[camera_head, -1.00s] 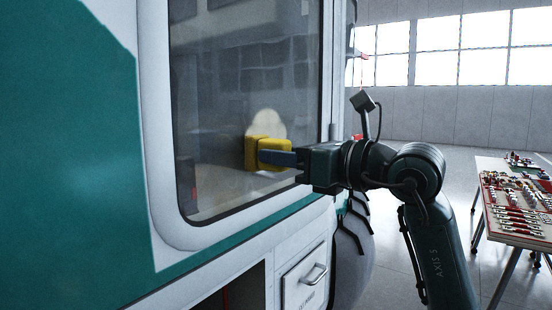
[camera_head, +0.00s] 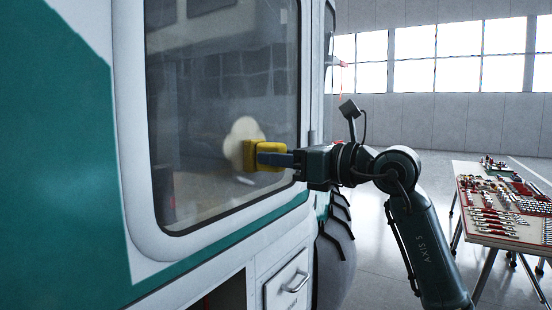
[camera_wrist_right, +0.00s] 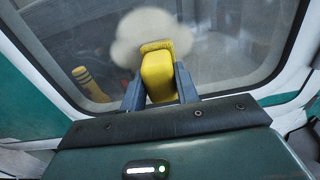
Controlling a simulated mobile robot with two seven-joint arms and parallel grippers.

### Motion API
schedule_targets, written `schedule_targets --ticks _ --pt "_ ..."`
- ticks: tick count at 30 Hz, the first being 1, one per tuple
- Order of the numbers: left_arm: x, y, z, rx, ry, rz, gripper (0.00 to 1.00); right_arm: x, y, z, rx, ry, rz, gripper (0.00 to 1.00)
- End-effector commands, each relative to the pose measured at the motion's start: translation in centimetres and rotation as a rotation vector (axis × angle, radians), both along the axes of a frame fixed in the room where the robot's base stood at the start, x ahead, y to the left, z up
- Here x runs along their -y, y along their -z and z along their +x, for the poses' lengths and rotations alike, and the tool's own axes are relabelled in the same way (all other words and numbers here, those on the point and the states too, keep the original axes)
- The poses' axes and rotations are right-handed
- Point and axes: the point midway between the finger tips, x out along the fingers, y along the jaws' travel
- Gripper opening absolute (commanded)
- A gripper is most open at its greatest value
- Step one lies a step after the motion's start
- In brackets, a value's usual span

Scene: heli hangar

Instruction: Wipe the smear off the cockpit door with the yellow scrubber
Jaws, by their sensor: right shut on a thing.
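The cockpit door (camera_head: 130,190) is white and teal with a large dark window (camera_head: 200,100). A pale, cloud-shaped smear (camera_head: 238,138) is on the lower part of the window; it also shows in the right wrist view (camera_wrist_right: 130,27). My right gripper (camera_head: 275,159) is shut on the yellow scrubber (camera_head: 262,146). In the right wrist view the scrubber (camera_wrist_right: 158,75) sits between the two fingers, over the lower part of the smear. The scrubber is at or very near the glass; I cannot tell whether it touches. My left gripper is not in view.
A table (camera_head: 500,236) with many small tools stands at the right. The grey floor (camera_head: 395,262) between vehicle and table is clear.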

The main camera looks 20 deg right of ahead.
Motion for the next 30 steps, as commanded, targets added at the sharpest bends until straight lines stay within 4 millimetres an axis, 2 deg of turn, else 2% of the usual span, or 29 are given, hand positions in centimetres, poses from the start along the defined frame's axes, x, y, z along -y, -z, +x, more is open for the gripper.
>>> schedule_targets --ticks 6,14,24,30 --pt "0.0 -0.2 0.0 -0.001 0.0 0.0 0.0 1.5 0.0 1.4 -0.004 0.003 0.0 0.12" --pt "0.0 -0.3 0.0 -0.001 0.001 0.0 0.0 2.3 0.1 2.0 -0.004 0.003 -0.001 0.12" --pt "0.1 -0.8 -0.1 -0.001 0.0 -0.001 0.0 4.5 0.1 3.6 -0.006 0.003 -0.001 0.12" --pt "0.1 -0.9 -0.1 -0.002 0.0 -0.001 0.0 5.1 0.1 3.9 -0.003 0.002 -0.001 0.12"
